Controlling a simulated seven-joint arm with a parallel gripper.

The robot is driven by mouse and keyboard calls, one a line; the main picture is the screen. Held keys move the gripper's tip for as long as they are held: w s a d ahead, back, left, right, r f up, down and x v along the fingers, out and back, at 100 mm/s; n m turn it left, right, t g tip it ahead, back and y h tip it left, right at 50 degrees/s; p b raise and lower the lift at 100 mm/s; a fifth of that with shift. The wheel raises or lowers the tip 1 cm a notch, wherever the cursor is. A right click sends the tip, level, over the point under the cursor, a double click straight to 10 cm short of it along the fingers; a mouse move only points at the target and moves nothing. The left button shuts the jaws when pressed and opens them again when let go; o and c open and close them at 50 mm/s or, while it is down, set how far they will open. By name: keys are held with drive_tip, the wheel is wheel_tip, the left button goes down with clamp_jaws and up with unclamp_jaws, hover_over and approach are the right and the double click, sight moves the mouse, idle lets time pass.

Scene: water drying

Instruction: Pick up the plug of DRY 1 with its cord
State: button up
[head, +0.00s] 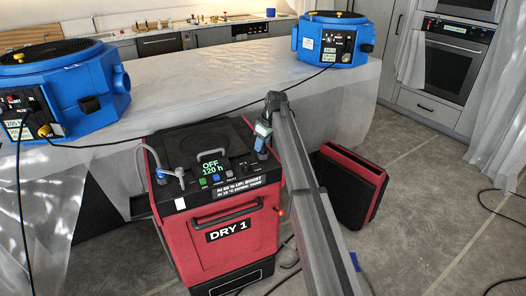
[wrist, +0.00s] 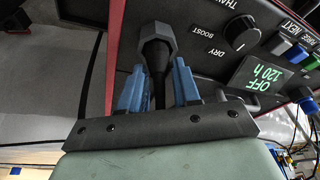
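DRY 1 (head: 235,235) is a red drying machine with a black top, standing on the floor. Its display (wrist: 263,73) reads OFF 120 h. My gripper (head: 262,134) is at the right side of its top. In the wrist view, the blue fingers of my gripper (wrist: 158,82) lie close against both sides of a dark plug (wrist: 157,42) with a hexagonal head and a black, tapering neck. The neck runs down between the fingers toward the palm, where the rest is hidden. The plug's far end and any socket are not clear.
A dial (wrist: 240,32) marked DRY and BOOST sits right of the plug. A grey hose fitting (head: 163,177) rises at the machine's left. Blue blowers (head: 60,85) and (head: 331,40) stand on the sheeted counter, with a black cord between them. A red case (head: 350,185) stands at right.

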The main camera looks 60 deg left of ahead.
clamp_jaws()
